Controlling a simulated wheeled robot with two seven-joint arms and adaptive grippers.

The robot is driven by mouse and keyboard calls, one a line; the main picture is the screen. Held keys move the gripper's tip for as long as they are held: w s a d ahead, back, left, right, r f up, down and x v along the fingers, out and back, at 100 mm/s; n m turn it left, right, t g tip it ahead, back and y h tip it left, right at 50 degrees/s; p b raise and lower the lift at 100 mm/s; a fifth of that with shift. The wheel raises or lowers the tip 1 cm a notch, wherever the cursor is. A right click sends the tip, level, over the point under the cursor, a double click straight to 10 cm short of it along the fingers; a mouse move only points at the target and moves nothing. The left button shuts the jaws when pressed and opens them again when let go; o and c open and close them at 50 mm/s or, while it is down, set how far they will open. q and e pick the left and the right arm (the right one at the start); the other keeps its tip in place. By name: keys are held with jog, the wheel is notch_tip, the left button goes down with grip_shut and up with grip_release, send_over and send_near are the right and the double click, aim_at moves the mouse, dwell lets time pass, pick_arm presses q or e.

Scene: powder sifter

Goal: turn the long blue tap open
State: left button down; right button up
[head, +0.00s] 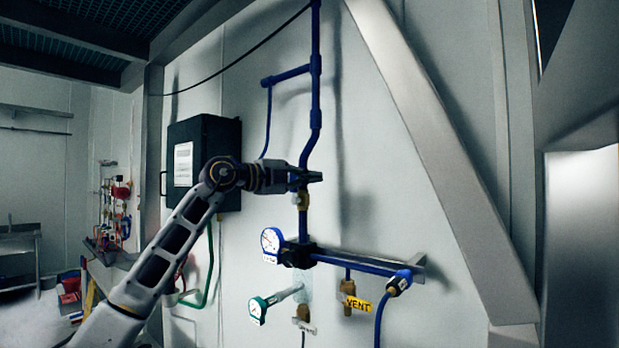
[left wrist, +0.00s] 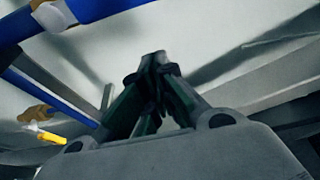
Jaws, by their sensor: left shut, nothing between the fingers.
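My left gripper (head: 316,177) is shut and empty in front of the vertical blue pipe (head: 315,100), just above a brass valve fitting (head: 303,200). Its closed fingers point right and also show in the left wrist view (left wrist: 155,62). A brass fitting on blue pipe shows at that view's upper left (left wrist: 55,14), apart from the fingers. No long blue tap handle shows clearly; the gripper covers part of the pipe above the brass fitting. I cannot tell whether the gripper touches the pipe. My right gripper is not in view.
A horizontal blue pipe (head: 355,262) runs right below the gripper. Around it are a blue gauge (head: 271,241), a green gauge (head: 257,309) and a yellow VENT tag (head: 357,304). A black box (head: 215,150) hangs on the wall at left. A slanted beam (head: 440,150) stands at right.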

pick_arm(q)
jog(key=b+v, duration=0.3)
jog(key=v, duration=0.7)
jog(key=shift+a, duration=0.15)
dwell(0.6)
